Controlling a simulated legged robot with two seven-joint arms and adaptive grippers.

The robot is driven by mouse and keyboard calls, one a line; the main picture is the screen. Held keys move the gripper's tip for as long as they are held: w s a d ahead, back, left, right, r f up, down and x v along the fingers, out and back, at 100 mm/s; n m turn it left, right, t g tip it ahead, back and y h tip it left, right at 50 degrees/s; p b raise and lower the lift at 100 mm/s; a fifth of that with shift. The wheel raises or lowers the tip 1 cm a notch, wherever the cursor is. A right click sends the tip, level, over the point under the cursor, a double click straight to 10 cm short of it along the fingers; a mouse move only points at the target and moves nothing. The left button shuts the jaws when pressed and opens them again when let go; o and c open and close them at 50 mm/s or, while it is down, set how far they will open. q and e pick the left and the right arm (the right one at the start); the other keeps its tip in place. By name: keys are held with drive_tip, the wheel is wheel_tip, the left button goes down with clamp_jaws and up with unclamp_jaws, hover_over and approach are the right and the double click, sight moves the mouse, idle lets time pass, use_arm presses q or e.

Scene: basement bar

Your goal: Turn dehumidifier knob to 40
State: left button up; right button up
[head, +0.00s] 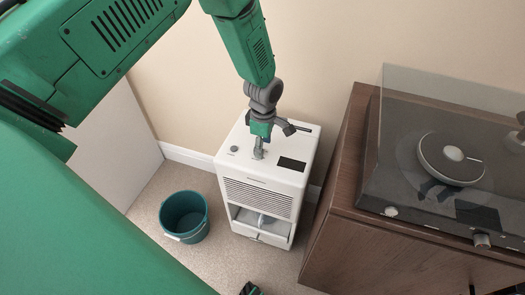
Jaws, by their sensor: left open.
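The white dehumidifier (262,183) stands on the floor against the wall, with a front grille and a lower opening. Its top carries a small dark display (292,164) and a small round grey control (234,149) near the left edge. I cannot read any number on either. My left gripper (258,153) points down over the middle of the top, between the round control and the display. It is open, with its fingertips at or just above the surface. I cannot tell whether they touch anything; the gripper hides the surface behind it.
A teal bucket (185,217) stands on the carpet left of the dehumidifier. A wooden cabinet (330,215) with a turntable (449,158) under a clear cover stands close on the right. The wall (320,60) is right behind. Bare carpet (215,262) lies in front.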

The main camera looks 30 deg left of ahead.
use_arm(q)
drive_tip(key=shift+a+f, duration=0.1)
drive_tip(key=shift+f, duration=0.55)
drive_tip(key=shift+a+f, duration=0.4)
drive_tip(key=shift+a, duration=0.2)
drive_tip(key=shift+a+f, duration=0.35)
drive_tip(key=shift+a, duration=0.4)
drive_tip(key=shift+d, duration=0.3)
drive_tip(key=c, duration=0.7)
drive_tip(key=shift+d+r, duration=0.15)
drive_tip(key=shift+d, duration=0.2)
clamp_jaws()
drive_tip(key=shift+d+r, duration=0.1)
drive_tip(key=shift+d, duration=0.25)
drive_tip(key=shift+a, duration=0.45)
use_arm(e)
drive_tip(key=shift+a, duration=0.7)
